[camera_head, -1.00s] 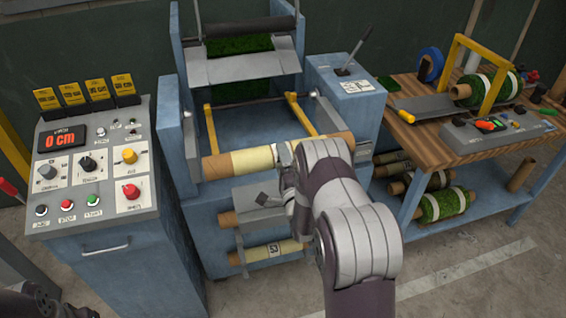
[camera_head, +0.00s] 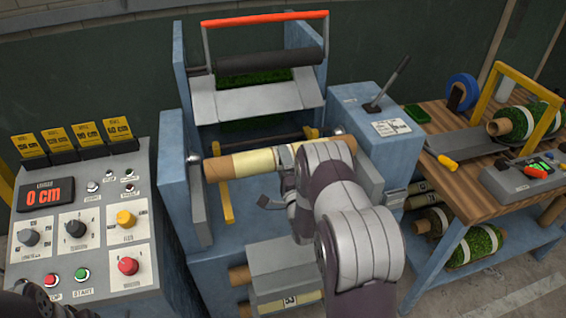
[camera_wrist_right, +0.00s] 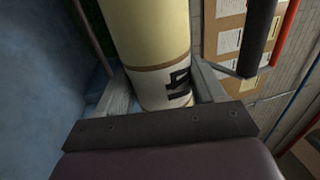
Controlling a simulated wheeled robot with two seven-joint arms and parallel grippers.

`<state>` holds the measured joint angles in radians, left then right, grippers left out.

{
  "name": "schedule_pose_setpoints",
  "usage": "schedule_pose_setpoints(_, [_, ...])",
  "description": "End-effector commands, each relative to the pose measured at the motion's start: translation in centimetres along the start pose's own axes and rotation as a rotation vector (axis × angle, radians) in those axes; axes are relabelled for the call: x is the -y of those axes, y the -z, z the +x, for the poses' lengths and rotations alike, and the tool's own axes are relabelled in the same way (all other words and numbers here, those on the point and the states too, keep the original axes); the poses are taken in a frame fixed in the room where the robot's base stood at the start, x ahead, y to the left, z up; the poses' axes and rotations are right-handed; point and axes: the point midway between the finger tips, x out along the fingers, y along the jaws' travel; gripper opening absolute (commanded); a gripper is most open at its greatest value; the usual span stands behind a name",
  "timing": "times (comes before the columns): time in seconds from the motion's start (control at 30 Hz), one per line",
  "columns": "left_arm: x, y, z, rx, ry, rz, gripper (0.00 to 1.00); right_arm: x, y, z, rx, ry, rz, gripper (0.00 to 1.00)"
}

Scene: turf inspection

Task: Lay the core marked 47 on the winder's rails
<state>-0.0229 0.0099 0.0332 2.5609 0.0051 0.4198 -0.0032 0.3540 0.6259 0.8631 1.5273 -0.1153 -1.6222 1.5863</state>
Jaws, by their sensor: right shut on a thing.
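The core (camera_head: 245,163), a brown tube with a cream wrap, is held level across the winder (camera_head: 175,190), between its blue side walls. My right gripper (camera_head: 287,157) is shut on it near its right part; the arm hides some of it. In the right wrist view the core (camera_wrist_right: 152,35) lies between the fingers (camera_wrist_right: 163,88), with a black mark on a white band, partly covered but resembling 47. The yellow rail (camera_head: 227,202) shows below the core on the left; the other rail is mostly hidden. I cannot tell whether core and rails touch.
The lower rack holds other cores, one marked 53 (camera_head: 290,300). A control console (camera_head: 90,230) reading 0 cm stands left. A lever box (camera_head: 385,125) and wooden bench (camera_head: 465,185) with turf rolls stand right. A red-handled frame with roller (camera_head: 265,64) is above.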

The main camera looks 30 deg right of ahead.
Motion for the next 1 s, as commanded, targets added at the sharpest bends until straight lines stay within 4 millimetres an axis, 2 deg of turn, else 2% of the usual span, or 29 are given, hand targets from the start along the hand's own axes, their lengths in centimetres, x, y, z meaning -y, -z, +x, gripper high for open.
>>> schedule_pose_setpoints(0.17, [0.0,0.0,0.4,0.000,0.000,0.000,0.43,-0.1,0.0,0.0,0.000,0.005,-0.001,0.20])
schedule_pose_setpoints(0.27, [0.0,-0.1,1.1,0.000,0.000,0.000,0.43,-0.7,0.0,-0.2,0.000,0.004,-0.001,0.20])
schedule_pose_setpoints(0.7, [0.0,-0.7,5.9,0.000,0.000,0.000,0.43,-5.8,0.0,-1.1,0.000,0.005,-0.001,0.20])
schedule_pose_setpoints(1.0, [0.0,-0.7,6.3,0.000,0.000,0.000,0.43,-6.2,0.0,-1.1,0.000,0.005,-0.001,0.20])
